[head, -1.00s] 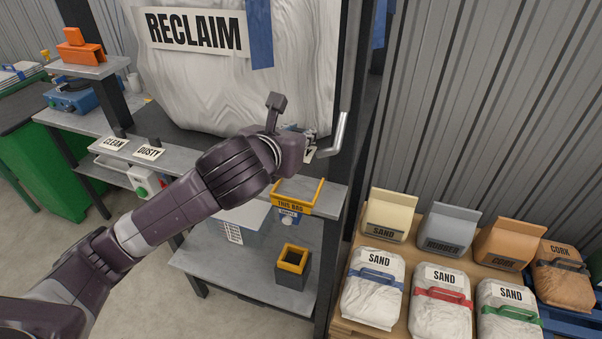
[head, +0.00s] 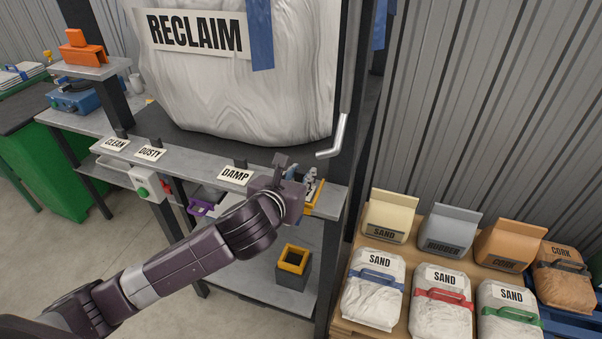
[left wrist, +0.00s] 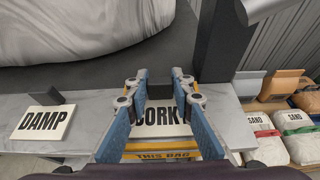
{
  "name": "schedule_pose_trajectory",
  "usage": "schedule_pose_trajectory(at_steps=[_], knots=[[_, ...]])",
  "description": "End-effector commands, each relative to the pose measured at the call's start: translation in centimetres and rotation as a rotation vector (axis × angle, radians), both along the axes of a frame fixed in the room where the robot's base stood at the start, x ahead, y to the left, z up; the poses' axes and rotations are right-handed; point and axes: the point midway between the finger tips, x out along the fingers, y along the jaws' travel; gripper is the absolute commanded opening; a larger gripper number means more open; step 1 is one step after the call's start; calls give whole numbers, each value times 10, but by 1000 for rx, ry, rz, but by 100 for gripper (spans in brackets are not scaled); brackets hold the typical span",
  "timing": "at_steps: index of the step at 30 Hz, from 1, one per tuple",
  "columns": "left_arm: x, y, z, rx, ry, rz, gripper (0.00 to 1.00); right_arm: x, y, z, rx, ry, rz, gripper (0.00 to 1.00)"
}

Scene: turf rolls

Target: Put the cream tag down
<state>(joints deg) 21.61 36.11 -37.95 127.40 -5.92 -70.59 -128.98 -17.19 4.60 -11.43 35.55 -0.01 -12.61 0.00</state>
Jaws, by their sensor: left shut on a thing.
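The cream tag (left wrist: 163,118), with black letters of which "ORK" shows, is between the blue fingers of my left gripper (left wrist: 162,82) in the left wrist view. My left gripper is shut on it. In the head view my left gripper (head: 311,180) is low at the right end of the grey shelf (head: 205,166), over the yellow frame (head: 318,203). In the left wrist view the frame's "THIS BAG" bar (left wrist: 165,155) is just nearer than the tag. Whether the tag touches the shelf or frame, I cannot tell. My right gripper is out of view.
Tags reading CLEAN (head: 116,145), DUSTY (head: 150,154) and DAMP (head: 235,176) stand along the shelf edge. A big RECLAIM bag (head: 230,90) hangs behind. A bent metal handle (head: 335,142) is just above right. Several bags (head: 372,288) stand on a pallet at right.

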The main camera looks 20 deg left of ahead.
Motion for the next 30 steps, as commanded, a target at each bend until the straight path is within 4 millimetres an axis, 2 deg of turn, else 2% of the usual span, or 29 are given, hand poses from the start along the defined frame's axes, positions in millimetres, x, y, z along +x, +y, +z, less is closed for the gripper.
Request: schedule_pose_trajectory(at_steps=[3, 4, 8, 20, 23, 29, 30], knots=[[0, 0, -3, 1, 1, 1, 5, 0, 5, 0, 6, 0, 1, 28], [0, 0, -3, 1, 0, 0, 25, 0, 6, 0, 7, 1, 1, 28], [0, 0, -3, 1, 1, 0, 39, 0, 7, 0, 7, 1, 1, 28], [-4, 0, 2, 0, -2, -1, 39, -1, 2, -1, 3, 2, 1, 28], [-16, 0, 7, 1, -2, -3, 39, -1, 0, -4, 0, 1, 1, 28], [-55, 2, 22, 1, -2, -3, 39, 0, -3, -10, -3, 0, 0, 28], [-63, 2, 31, 3, 2, -2, 39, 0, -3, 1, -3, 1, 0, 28]])
